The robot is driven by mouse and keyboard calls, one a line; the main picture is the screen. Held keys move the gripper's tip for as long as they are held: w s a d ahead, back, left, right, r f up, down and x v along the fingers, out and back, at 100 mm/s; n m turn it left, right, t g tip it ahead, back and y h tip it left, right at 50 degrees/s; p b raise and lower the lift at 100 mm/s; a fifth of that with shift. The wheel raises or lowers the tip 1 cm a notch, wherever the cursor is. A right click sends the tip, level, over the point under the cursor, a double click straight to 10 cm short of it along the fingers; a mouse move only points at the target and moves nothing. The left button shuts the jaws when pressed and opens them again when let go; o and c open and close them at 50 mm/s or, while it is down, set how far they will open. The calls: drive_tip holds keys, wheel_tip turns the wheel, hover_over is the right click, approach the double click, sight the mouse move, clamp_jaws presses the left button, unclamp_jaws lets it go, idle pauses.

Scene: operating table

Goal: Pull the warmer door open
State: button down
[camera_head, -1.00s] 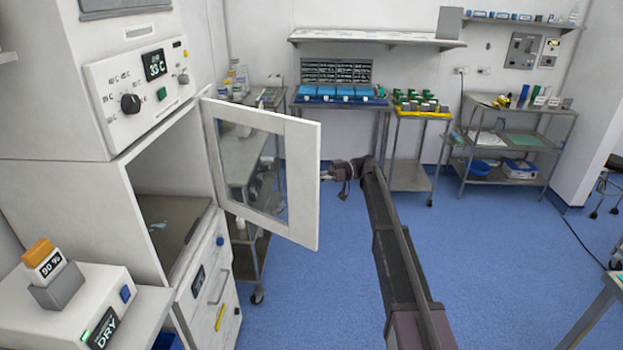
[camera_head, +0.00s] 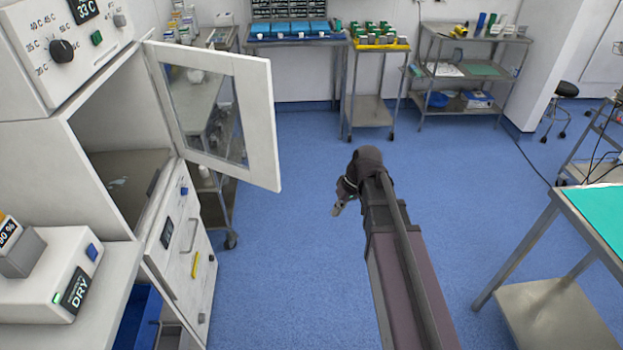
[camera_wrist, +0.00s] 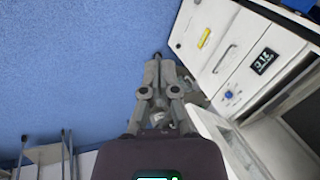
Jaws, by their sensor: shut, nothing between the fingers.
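The warmer door (camera_head: 262,120), a white frame with a clear window, stands swung wide open from the warmer cabinet (camera_head: 95,210). The cabinet's inside (camera_head: 125,140) is exposed and shows a grey shelf surface. My gripper (camera_head: 338,208) is in open air to the right of the door and apart from it. In the wrist view my gripper (camera_wrist: 158,62) points over blue floor with its fingers together and nothing between them. The cabinet's lower front (camera_wrist: 235,50) shows to its right there.
A control panel with a black knob (camera_head: 62,50) is above the opening. A dryer box (camera_head: 45,280) stands at lower left. A table with a green top (camera_head: 605,210) stands at right. Carts line the back wall. The blue floor (camera_head: 290,270) around my arm is clear.

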drive_tip(key=s+d+f+m+t+h, duration=0.1)
drive_tip(key=s+d+m+h, duration=0.3)
drive_tip(key=s+d, duration=0.4)
drive_tip(key=shift+s+f+m, duration=0.3)
drive_tip(key=shift+m, duration=0.1)
